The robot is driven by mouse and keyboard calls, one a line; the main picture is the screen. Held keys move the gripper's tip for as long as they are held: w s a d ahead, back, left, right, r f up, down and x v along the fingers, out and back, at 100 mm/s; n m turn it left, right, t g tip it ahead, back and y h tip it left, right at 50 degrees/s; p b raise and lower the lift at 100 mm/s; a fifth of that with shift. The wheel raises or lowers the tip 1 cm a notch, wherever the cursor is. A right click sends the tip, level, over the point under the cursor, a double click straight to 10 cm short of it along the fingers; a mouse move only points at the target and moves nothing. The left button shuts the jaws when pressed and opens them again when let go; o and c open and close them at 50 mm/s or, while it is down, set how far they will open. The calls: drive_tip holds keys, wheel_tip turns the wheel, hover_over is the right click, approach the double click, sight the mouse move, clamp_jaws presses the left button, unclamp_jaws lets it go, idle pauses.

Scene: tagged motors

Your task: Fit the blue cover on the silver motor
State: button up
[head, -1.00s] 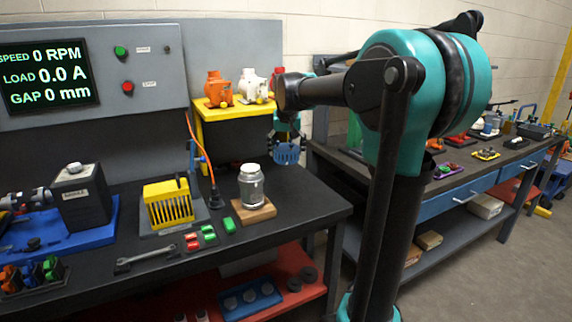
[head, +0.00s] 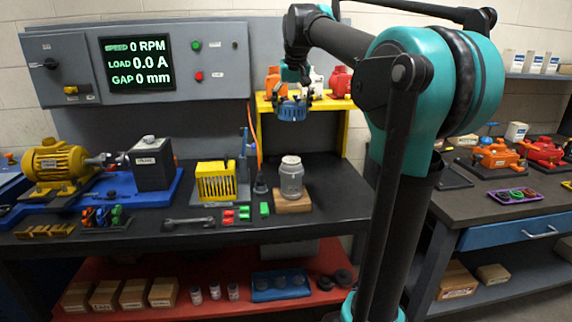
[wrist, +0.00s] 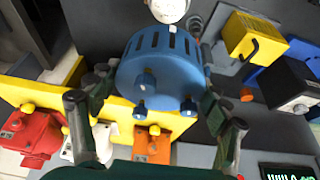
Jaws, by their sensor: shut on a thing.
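The silver motor (head: 291,178) stands upright on a small wooden block (head: 293,203) on the dark bench; its pale top shows at the upper edge of the wrist view (wrist: 168,8). My gripper (head: 292,98) is shut on the blue cover (head: 292,110), a slotted cup with small knobs. The cover hangs in the air above the silver motor and apart from it, in front of the yellow shelf. In the wrist view the cover (wrist: 160,70) sits between both fingers.
A yellow shelf (head: 304,103) with orange, white and red motors stands behind. Left of the silver motor are a yellow slotted cover (head: 216,181), a wrench (head: 188,222) and coloured tags. A black box (head: 152,165) stands on a blue base.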

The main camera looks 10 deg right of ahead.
sight(291, 158)
wheel_tip(291, 158, down, 18)
idle(0.5)
drive_tip(key=shift+f, duration=0.1)
drive_tip(key=o, duration=1.4)
drive_tip(key=v, duration=1.2)
drive_tip(key=s+d+f, duration=0.1)
drive_tip(key=s+f, duration=0.7)
drive_tip(key=f, duration=0.3)
drive_tip(key=s+d+f, duration=0.1)
drive_tip(key=s+f, duration=0.8)
drive_tip(key=f, duration=0.2)
drive_tip(key=s+d+f, duration=0.2)
drive_tip(key=s+f, duration=0.7)
drive_tip(key=f, duration=0.2)
